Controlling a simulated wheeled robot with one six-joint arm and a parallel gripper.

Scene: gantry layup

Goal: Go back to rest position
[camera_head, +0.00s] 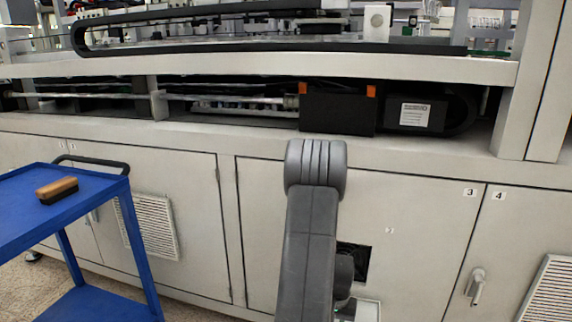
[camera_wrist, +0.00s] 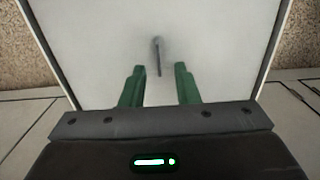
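My gripper (camera_wrist: 160,84) shows in the wrist view with two green fingers spread apart. Nothing is between the fingers. Beyond them is a pale grey panel (camera_wrist: 95,45) with a small dark handle-like part (camera_wrist: 158,57) in its middle. In the head view my grey arm stands in the middle, in front of the cabinet doors, and the gripper itself cannot be made out there.
A blue cart (camera_head: 95,200) stands at the left with a brown-and-black brush (camera_head: 57,189) on its top. A long grey machine (camera_head: 420,150) with numbered cabinet doors (camera_head: 420,215) fills the background. A door handle (camera_head: 477,285) sticks out at the right. Some speckled floor shows at lower left.

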